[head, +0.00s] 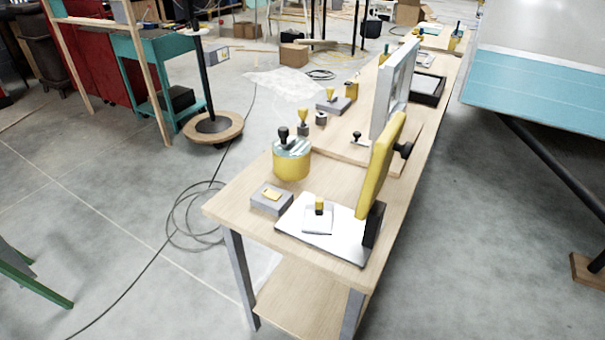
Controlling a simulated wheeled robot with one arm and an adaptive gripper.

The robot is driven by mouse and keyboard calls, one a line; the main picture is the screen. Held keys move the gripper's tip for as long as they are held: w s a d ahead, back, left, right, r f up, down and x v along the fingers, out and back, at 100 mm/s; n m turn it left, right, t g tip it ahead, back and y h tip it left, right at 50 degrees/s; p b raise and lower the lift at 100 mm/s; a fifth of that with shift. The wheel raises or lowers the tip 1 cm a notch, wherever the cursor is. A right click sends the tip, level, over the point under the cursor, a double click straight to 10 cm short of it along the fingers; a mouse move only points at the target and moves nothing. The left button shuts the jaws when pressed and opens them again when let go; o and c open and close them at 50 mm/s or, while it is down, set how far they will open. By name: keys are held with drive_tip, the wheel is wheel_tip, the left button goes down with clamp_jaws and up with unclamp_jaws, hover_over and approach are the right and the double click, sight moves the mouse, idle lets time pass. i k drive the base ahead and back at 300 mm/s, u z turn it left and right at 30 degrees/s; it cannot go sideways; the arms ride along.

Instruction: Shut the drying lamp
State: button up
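What looks like the drying lamp is a yellow panel (381,167) standing nearly upright, leaning slightly, at the near end of the wooden bench. It joins a black post (374,224) at the right edge of a flat white base plate (337,248). A black knob (404,149) sticks out from the panel's right side. The panel is raised, clear of the plate. On the plate lies a small white pad (318,224) with a yellow and black stamp (319,206) on it. My gripper is not in view.
On the bench (228,209) beside the lamp are a grey block (271,201) and a yellow round tin (292,163). A grey upright frame (394,88) stands behind. A cable (178,225) lies on the floor at left.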

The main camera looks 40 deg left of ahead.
sight(387, 144)
drive_tip(key=u, duration=0.7)
drive_tip(key=k, duration=0.55)
drive_tip(key=u, duration=0.95)
drive_tip(key=i, duration=0.5)
drive_tip(key=z, duration=0.05)
